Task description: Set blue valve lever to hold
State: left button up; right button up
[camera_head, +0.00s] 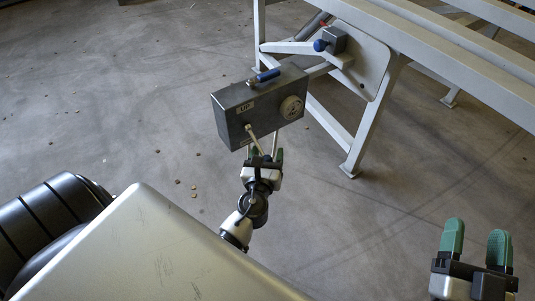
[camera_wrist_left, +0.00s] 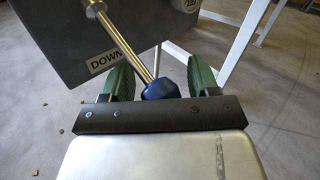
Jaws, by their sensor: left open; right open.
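A grey control box (camera_head: 235,112) is mounted on the frame, with a label on its front. A metal lever (camera_head: 254,139) sticks out of its face and slants down toward my left gripper (camera_head: 265,153). In the left wrist view this lever (camera_wrist_left: 122,42) ends in a dark blue knob (camera_wrist_left: 160,89). The knob lies between the green fingers of my open left gripper (camera_wrist_left: 160,78), with gaps at both sides. A "DOWN" label (camera_wrist_left: 107,60) is beside the lever. A blue-handled valve lever (camera_head: 264,76) lies on top of the box. My right gripper (camera_head: 476,240) is open and empty at lower right.
A round dial (camera_head: 291,108) is on the box's front. A white metal frame (camera_head: 371,125) with long rails stands behind and right. A smaller grey block with a blue knob (camera_head: 320,45) is on it. Open concrete floor (camera_head: 130,90) lies left, with small debris.

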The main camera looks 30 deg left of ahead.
pick_arm(q)
jog(key=shift+c, duration=0.4)
grip_shut()
